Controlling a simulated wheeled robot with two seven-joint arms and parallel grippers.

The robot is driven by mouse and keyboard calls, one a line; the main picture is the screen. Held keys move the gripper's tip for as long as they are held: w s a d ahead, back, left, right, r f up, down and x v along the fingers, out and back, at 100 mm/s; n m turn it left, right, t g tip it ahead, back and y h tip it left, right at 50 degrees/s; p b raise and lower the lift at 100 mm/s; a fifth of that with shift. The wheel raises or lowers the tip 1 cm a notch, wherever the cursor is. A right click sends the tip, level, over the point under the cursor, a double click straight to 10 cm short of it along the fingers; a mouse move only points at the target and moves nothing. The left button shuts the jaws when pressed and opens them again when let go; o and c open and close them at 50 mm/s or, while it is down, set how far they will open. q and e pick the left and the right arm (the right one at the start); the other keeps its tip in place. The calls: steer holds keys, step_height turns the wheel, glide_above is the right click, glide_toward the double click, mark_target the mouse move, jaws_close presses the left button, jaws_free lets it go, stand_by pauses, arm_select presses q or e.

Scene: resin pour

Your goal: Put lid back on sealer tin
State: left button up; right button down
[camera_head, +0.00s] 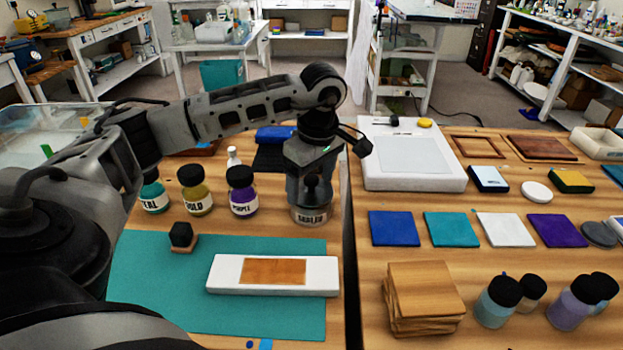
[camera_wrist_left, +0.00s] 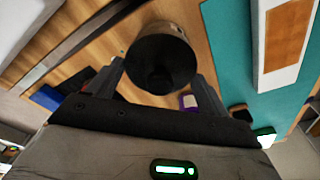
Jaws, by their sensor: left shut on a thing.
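The sealer tin (camera_head: 312,214) stands on the wooden table behind the teal mat, its label facing the head camera. My left gripper (camera_head: 311,182) points down directly over it and is shut on the dark round lid (camera_wrist_left: 161,64), which shows between the two fingers in the wrist view. In the head view the lid is at the tin's top, largely hidden by the fingers. I cannot tell whether it is fully seated. Part of the tin's side (camera_wrist_left: 162,29) shows past the lid in the wrist view. My right gripper is not in view.
A purple bottle (camera_head: 242,192), a gold bottle (camera_head: 195,191) and a teal bottle (camera_head: 154,196) stand left of the tin. A white holder (camera_head: 225,275) with a wooden piece lies on the teal mat (camera_head: 170,306). A dark gap separates the right table.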

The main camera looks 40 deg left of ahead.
arm_select(q)
steer(key=shift+f, duration=0.1)
stand_by(0.7)
steer(key=o, duration=0.9)
steer(key=shift+o, duration=0.2)
steer(key=shift+r+p, duration=2.7)
steer(key=shift+r, duration=0.85)
steer(key=shift+c, duration=0.3)
jaws_close()
steer(key=shift+f, duration=0.2)
